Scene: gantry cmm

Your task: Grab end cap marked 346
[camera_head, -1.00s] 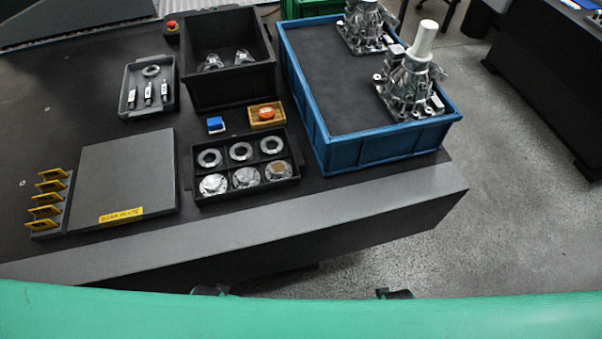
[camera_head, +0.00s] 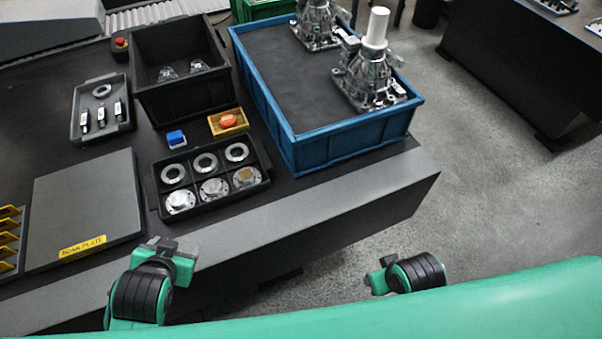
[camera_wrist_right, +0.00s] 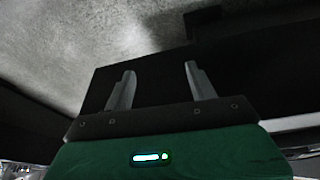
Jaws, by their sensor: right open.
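A black divided tray (camera_head: 207,183) stands near the table's front edge. Its front row holds round metal end caps: a left one (camera_head: 180,201), a middle one (camera_head: 214,190) and a right one with a brownish centre (camera_head: 245,178). Their markings are too small to read, so I cannot tell which is 346. My left gripper (camera_head: 160,247) is at the front edge, below the tray; its fingers cannot be made out. My right arm's end (camera_head: 377,280) is over the floor, right of the table. In the right wrist view my right gripper (camera_wrist_right: 160,72) is open and empty.
Flat rings (camera_head: 205,162) fill the tray's back row. A blue bin (camera_head: 335,143) with metal housings (camera_head: 368,75) stands right of it. Behind are a black bin (camera_head: 184,98), a blue block (camera_head: 176,138) and an orange part (camera_head: 228,121). A grey plate (camera_head: 85,205) lies left.

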